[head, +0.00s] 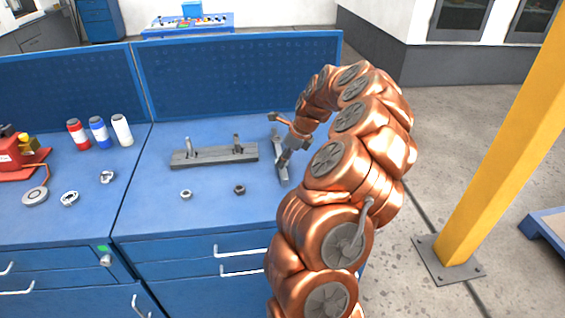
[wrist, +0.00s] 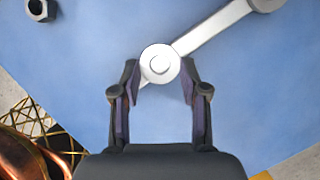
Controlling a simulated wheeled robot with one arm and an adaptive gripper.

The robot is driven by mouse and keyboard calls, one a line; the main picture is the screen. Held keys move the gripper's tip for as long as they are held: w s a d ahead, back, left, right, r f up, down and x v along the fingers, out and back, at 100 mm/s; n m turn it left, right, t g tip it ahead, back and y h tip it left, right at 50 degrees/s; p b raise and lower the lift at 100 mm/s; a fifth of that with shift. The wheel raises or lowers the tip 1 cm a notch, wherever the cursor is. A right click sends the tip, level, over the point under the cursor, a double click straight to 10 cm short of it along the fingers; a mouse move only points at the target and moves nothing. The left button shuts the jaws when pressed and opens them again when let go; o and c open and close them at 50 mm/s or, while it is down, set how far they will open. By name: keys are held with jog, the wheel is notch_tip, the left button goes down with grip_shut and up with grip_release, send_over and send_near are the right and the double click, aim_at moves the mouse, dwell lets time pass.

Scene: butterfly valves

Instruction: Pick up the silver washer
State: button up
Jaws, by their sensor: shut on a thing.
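My gripper (wrist: 160,80) has its two dark fingers on either side of a round silver piece (wrist: 158,62) with a small raised centre. This piece sits at one end of a flat grey bar (wrist: 212,28) over the blue tabletop. I cannot tell whether it is a separate washer or the bar's own end. In the head view my gripper (head: 286,157) is at the bar (head: 282,172), near the right side of the bench. A small silver ring (head: 186,194), which may be the silver washer, lies apart on the bench, left of a dark nut (head: 239,189).
A grey block with two upright bolts (head: 214,155) stands on the bench (head: 160,215) left of my gripper. Several cans, including a white one (head: 122,130), and a red tool (head: 15,157) are farther left. A blue panel (head: 240,75) closes the back.

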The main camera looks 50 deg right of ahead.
jog(key=shift+c, duration=1)
